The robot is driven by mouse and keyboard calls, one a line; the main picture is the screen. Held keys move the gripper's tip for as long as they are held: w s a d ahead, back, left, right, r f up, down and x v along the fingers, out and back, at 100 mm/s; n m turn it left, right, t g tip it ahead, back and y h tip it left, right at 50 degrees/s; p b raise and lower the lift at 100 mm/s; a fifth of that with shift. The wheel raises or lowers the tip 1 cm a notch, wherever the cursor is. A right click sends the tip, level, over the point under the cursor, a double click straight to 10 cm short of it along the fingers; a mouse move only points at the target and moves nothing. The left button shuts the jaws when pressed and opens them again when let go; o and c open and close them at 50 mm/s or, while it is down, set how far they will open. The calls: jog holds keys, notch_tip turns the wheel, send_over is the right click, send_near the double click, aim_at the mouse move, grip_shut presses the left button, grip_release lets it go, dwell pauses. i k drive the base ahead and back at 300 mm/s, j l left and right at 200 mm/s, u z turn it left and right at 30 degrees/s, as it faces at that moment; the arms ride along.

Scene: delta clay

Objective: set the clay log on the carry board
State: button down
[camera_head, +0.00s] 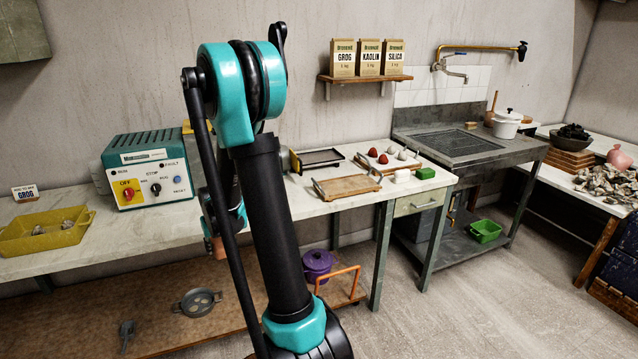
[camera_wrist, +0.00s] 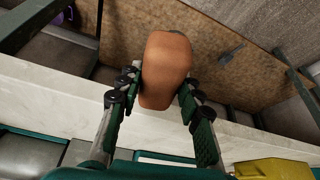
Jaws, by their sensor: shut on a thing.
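The clay log (camera_wrist: 167,58), a smooth reddish-brown block with rounded edges, is between the two fingers of my gripper (camera_wrist: 160,86) in the wrist view. My gripper is shut on it, a finger on each side, and holds it up near the bench's front edge. In the head view my arm hides most of the gripper; a small brown patch (camera_head: 219,248) shows beside it, perhaps the log. A wooden board with handles (camera_head: 346,187), likely the carry board, lies empty on the bench, right of my arm and apart from the gripper.
Behind the board are a dark tray (camera_head: 318,158) and a tray with red and pale balls (camera_head: 377,168). A control box (camera_head: 150,172) and yellow tray (camera_head: 45,238) stand left.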

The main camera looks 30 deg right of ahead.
aim_at(338, 186)
jog(key=l+u, duration=0.15)
jog(key=l, duration=0.3)
jog(key=k+l+u, duration=0.15)
jog(key=l, duration=0.3)
jog(key=k+l+u, duration=0.15)
jog(key=l, duration=0.3)
jog(key=k+l+u, duration=0.15)
jog(key=l, duration=0.25)
jog(key=k+l+u, duration=0.15)
jog(key=l, duration=0.25)
jog(key=k+l, duration=0.15)
jog(key=l, duration=0.25)
jog(key=k+l, duration=0.2)
jog(key=l, duration=0.2)
jog(key=k+l, duration=0.15)
jog(key=l, duration=0.3)
jog(key=k+l, duration=0.15)
jog(key=l, duration=0.25)
jog(key=k+l, duration=0.15)
jog(key=l, duration=0.25)
jog(key=u, duration=0.05)
